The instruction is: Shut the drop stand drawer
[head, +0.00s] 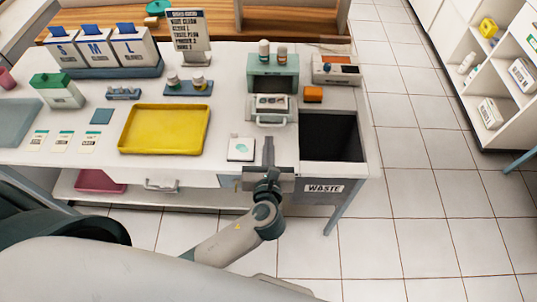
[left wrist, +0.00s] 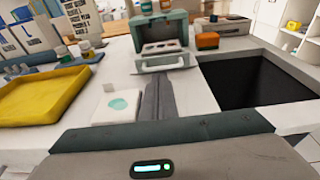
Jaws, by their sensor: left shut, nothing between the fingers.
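The drop stand (head: 272,70) is a pale green box near the right of the white table, with two small bottles on top. Its drawer (head: 270,118) stands out toward me, open, with a white front and handle and small dark items inside. In the left wrist view the drawer (left wrist: 165,63) shows straight ahead, below the stand (left wrist: 161,30). My left gripper (head: 268,142) is shut and empty, pointing at the drawer front from the near side. In the left wrist view its fingertips (left wrist: 158,80) appear just short of the handle; contact cannot be told. My right gripper is not in view.
A dark waste opening (head: 331,137) lies right of the drawer. A white card (head: 241,149) lies to its left, then a yellow tray (head: 164,129). An orange block (head: 313,94) sits right of the stand. A white handle (head: 161,185) juts below the table's front edge.

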